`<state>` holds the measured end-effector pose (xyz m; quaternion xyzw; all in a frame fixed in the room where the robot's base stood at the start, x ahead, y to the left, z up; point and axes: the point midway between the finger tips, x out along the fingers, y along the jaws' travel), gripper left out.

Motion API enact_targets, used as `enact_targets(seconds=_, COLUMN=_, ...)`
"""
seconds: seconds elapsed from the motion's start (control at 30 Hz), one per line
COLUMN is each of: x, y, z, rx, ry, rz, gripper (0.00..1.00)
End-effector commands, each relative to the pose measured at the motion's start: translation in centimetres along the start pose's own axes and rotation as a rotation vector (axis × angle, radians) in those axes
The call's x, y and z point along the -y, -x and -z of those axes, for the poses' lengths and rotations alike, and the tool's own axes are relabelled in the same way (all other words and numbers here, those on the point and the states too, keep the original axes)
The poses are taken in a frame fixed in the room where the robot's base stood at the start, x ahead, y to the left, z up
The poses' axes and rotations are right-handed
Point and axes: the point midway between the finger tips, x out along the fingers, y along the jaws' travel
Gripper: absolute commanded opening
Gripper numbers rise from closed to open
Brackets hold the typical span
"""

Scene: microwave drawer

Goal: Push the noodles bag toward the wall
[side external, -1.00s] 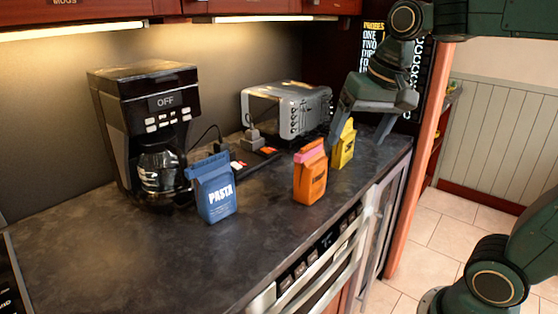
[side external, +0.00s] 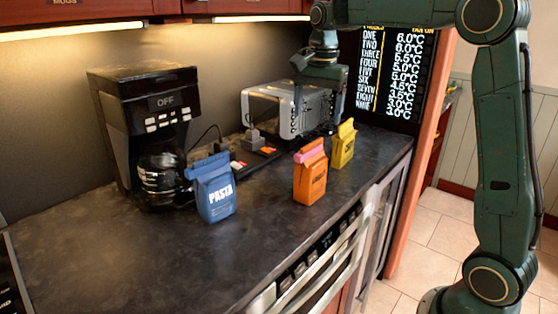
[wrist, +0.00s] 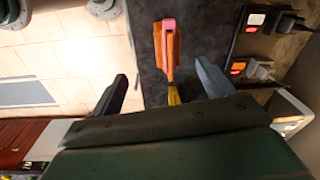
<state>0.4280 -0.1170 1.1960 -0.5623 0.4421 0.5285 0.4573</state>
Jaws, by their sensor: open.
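Three bags stand upright on the dark counter. The blue bag (side external: 213,190) reads PASTA. The orange bag (side external: 310,175) has a pink top and a label too small to read. The yellow bag (side external: 344,147) stands behind it, its label also unclear, so I cannot tell which is the noodles bag. My gripper (side external: 318,72) is open, high by the silver oven at the back. In the wrist view my gripper (wrist: 161,72) spreads its fingers wide, with the orange bag (wrist: 168,48) beyond them and part of the yellow bag (wrist: 173,94) between them. It touches no bag.
A coffee maker (side external: 148,130) stands left at the back wall (side external: 50,110). The silver oven (side external: 285,108) and a power strip with plugs (side external: 255,160) lie behind the bags. The counter's front left (side external: 130,250) is clear. A dark text board (side external: 395,75) stands at right.

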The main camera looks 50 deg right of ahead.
Motion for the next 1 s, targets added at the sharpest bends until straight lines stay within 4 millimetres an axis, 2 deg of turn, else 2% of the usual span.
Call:
enact_targets(seconds=0.1, x=1.0, y=-0.8, z=1.3, rx=0.010, ry=-0.076, rz=-0.023, gripper=0.80)
enact_targets(seconds=0.3, x=1.8, y=-1.5, z=2.4, rx=0.018, ry=-0.150, rz=-0.045, gripper=0.80)
enact_targets(seconds=0.83, x=1.9, y=-1.8, z=2.6, rx=0.019, ry=-0.165, rz=-0.049, gripper=0.80)
enact_targets(seconds=1.0, x=1.9, y=-2.4, z=2.6, rx=0.020, ry=-0.164, rz=-0.051, gripper=0.80)
